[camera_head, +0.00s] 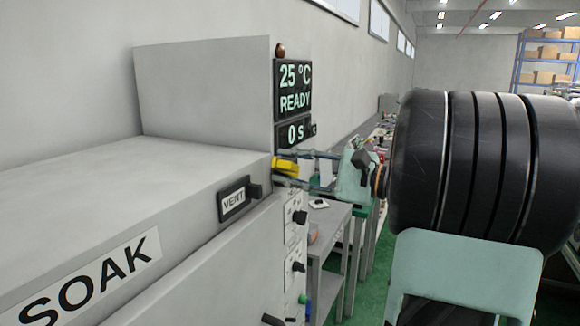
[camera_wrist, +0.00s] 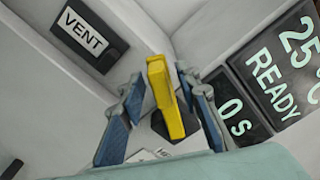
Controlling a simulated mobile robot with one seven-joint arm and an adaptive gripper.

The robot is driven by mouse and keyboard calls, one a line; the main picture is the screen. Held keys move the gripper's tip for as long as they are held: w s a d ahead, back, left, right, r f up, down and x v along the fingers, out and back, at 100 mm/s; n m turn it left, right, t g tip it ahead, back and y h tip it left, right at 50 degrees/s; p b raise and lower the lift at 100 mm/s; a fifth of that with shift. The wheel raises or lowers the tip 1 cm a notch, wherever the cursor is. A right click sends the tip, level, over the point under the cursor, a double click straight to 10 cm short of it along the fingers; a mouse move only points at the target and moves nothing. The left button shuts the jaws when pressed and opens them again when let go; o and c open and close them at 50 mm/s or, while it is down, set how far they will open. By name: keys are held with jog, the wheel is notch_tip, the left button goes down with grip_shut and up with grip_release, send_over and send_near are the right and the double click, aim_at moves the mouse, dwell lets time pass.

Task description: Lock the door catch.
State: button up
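The door catch is a yellow handle (camera_head: 285,167) on the front of the grey oven-like machine, just below its display. In the wrist view the yellow handle (camera_wrist: 166,95) stands between my two blue fingers, with a dark mount (camera_wrist: 172,131) behind its lower end. My gripper (camera_head: 296,168) reaches in from the right at the catch. In the wrist view my gripper (camera_wrist: 163,88) is open, with one finger on each side of the handle. A gap shows at the left finger; I cannot tell whether the right finger touches it.
The display (camera_head: 294,103) reads 25 °C, READY and 0 s, close above the fingers. A VENT control (camera_head: 236,200) is to the left of the catch. A SOAK label (camera_head: 85,277) is on the near front. Black knobs (camera_head: 299,217) sit below. A bench (camera_head: 331,222) stands behind.

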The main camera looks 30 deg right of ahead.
grip_shut()
jog(key=shift+f, duration=0.15)
